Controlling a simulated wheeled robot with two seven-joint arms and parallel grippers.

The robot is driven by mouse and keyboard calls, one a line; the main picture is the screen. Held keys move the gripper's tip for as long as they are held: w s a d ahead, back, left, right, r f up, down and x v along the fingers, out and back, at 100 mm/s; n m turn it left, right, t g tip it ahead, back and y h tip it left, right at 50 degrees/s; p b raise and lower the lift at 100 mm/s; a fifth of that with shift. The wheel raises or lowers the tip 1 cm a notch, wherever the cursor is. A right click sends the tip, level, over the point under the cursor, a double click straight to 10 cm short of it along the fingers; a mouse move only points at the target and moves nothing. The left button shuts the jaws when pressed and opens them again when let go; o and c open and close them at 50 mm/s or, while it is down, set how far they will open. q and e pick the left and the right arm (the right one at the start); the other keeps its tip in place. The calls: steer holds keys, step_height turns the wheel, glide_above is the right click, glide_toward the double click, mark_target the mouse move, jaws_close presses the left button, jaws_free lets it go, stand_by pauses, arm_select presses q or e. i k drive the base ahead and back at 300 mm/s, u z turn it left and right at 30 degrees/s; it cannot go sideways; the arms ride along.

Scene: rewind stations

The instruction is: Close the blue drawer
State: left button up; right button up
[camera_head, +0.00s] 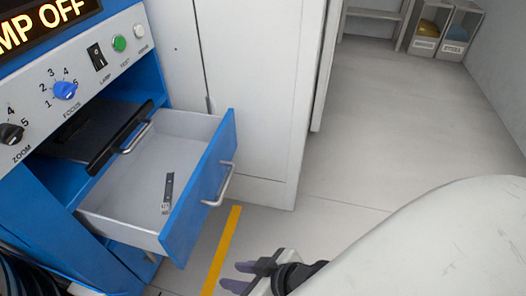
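The blue drawer (204,187) is pulled well out of the blue station on the left. Its front is blue with a pale metal bar handle (220,184), and its tray is light grey. A small dark and grey object (167,192) lies inside on the drawer floor. My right gripper (240,277) is low in the middle of the picture, in front of and below the drawer front, apart from it. Its purple-grey fingers point left with a gap between them, and nothing shows between them. My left gripper is not in view.
The control panel (75,75) with knobs, a switch and buttons is above the drawer. A black shelf piece with a handle (100,135) sits just above the tray. A white cabinet (255,90) stands behind. Yellow tape (222,250) marks the floor; open floor lies right.

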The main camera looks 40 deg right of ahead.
mark_target(124, 206)
steer(key=z, duration=0.7)
steer(key=k, duration=0.5)
steer(key=z, duration=0.85)
steer(key=i, duration=0.75)
steer(key=u, duration=1.1)
